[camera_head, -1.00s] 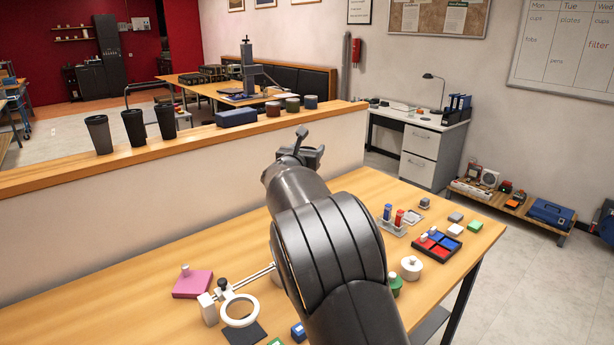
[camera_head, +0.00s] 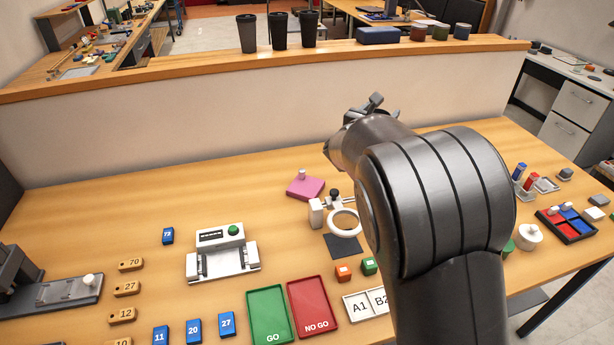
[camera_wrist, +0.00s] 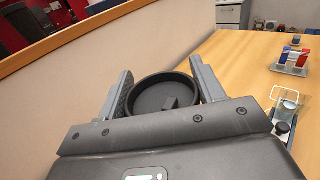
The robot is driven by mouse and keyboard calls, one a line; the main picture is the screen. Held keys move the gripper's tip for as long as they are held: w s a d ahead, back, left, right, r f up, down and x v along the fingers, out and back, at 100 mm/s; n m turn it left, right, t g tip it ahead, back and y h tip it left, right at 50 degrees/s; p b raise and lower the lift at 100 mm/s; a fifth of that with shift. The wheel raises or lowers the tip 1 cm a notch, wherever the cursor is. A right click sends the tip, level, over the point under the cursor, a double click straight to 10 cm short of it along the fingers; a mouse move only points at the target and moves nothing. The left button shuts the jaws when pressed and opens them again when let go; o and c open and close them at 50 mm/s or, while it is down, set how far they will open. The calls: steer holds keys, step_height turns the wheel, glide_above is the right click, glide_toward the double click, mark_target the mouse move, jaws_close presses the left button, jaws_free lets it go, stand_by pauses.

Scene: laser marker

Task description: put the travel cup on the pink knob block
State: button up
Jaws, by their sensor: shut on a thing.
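The travel cup (camera_wrist: 165,95) is black and round, with a raised rim and a small tab on its lid. My gripper (camera_wrist: 160,72) is shut on it, one finger on each side, in the wrist view. In the head view my arm hides the held cup, and only part of the gripper end (camera_head: 372,108) shows, above the back part of the table. The pink knob block (camera_head: 311,189) is a flat pink slab with a small pale knob on top. It lies on the table, below and left of my gripper in the picture, with nothing on it.
A stand with a white ring (camera_head: 344,224) is close right of the pink block. A low wall with a wooden ledge (camera_head: 180,67) runs behind, bearing several dark cups and pots. A white device (camera_head: 222,255) and green and red trays (camera_head: 268,316) are nearer. Table left of the block is clear.

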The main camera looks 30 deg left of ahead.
steer(key=s+a+f, duration=0.4)
steer(key=a+f, duration=0.3)
steer(key=s+a+f+n+y, duration=0.1)
steer(key=s+a+f, duration=0.3)
steer(key=a+f, duration=0.3)
steer(key=shift+a+f+y, duration=0.15)
steer(key=shift+a+y, duration=0.15)
steer(key=shift+a, duration=0.4)
steer(key=shift+s, duration=0.1)
steer(key=shift+o, duration=1.4)
steer(key=shift+f, duration=0.15)
steer(key=o, duration=0.4)
